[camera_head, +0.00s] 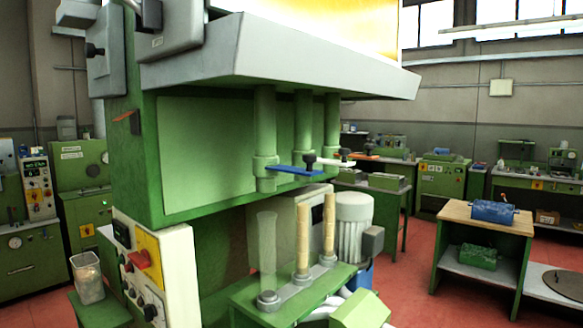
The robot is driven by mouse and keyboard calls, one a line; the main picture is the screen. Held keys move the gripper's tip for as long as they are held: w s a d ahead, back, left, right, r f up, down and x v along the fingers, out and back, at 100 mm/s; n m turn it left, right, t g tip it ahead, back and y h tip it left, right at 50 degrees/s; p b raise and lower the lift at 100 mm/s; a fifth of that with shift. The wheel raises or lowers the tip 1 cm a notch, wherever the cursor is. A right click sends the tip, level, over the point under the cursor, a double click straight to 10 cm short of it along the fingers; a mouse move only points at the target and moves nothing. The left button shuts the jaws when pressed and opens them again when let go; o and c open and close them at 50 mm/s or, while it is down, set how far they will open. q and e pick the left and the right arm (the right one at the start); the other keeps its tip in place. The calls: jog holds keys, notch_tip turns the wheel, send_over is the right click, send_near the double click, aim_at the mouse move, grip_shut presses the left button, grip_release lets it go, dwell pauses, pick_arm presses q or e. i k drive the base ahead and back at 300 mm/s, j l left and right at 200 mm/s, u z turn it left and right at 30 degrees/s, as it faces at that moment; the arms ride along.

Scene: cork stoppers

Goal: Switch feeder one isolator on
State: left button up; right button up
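A red rotary switch (139,259) sits on a yellow plate on the white control panel (181,281) at the lower left of the green machine. A grey box (106,75) with a black handle (95,50) is at the machine's upper left. A second grey box (185,35) beside it carries a black handle (152,14) and a small label. No label is legible, so I cannot tell which of these is the feeder one isolator, or whether it is on or off. Neither of my grippers is in view.
The green machine (205,160) fills the centre, with blue (293,170), black and white levers on its tubes. Cork stacks (302,233) stand below. A clear container (88,277) stands left. A workbench (485,219) stands right; red floor between is open.

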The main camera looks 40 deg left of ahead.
aim_at(142, 261)
jog(key=u, duration=2)
